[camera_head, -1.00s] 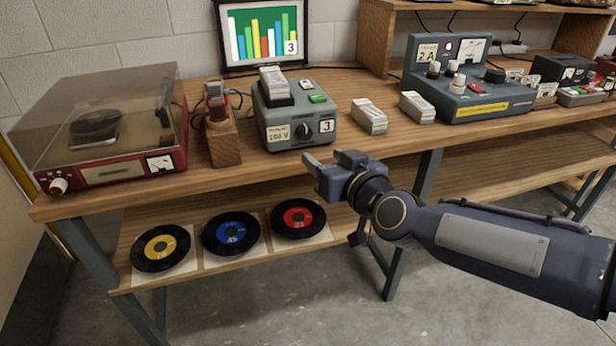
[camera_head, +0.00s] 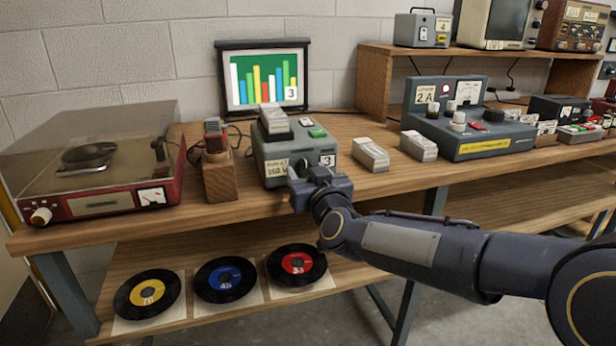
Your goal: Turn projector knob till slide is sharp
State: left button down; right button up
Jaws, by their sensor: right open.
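The slide projector (camera_head: 270,150) is a grey-green box on the bench, with a voltage label, a "3" label and a green button on top. Its front knob is largely hidden behind my right gripper (camera_head: 303,172), which is open right in front of the projector's front face. I cannot tell whether the fingers touch the knob. The screen (camera_head: 264,77) behind shows a slide of coloured bars with a "3" label; I cannot judge its exact sharpness at this size. My left gripper is not in view.
A record player (camera_head: 95,165) and a wooden-block device (camera_head: 219,178) stand left of the projector. Pale slide boxes (camera_head: 370,154) and a grey control unit (camera_head: 465,125) stand right. Records (camera_head: 225,279) lie on the lower shelf.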

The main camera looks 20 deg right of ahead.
jog(key=c, duration=1)
jog(key=shift+o, duration=0.2)
jog(key=shift+m, duration=0.9)
jog(key=shift+m+b, duration=0.4)
jog(key=shift+m, duration=0.7)
jog(key=o, duration=1)
jog(key=shift+c, duration=0.2)
